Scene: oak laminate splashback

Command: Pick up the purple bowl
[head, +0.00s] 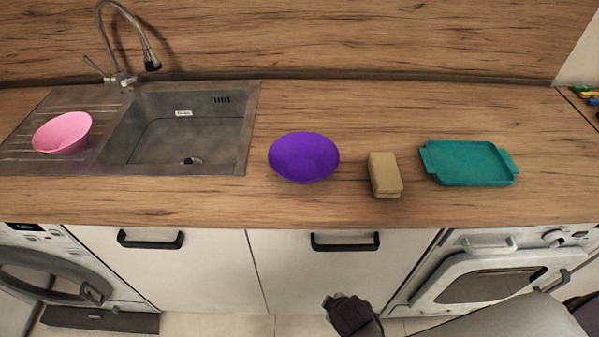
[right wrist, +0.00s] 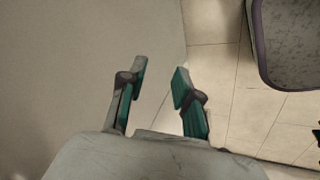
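A purple bowl (head: 304,158) stands upright on the wooden counter, right of the sink, and looks empty. My right gripper shows in the right wrist view (right wrist: 158,86) with its two teal-padded fingers apart and nothing between them. In the head view the dark end of my right arm (head: 352,315) is low in front of the cabinets, below the counter edge and well away from the bowl. The bowl does not show in the right wrist view. My left gripper is in neither view.
A tan sponge-like block (head: 384,174) sits just right of the bowl, then a teal tray (head: 468,163). A pink bowl (head: 62,132) stands on the drainboard left of the sink (head: 190,130). Counter in front of the purple bowl is clear. Cabinet handles (head: 345,243) stick out below.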

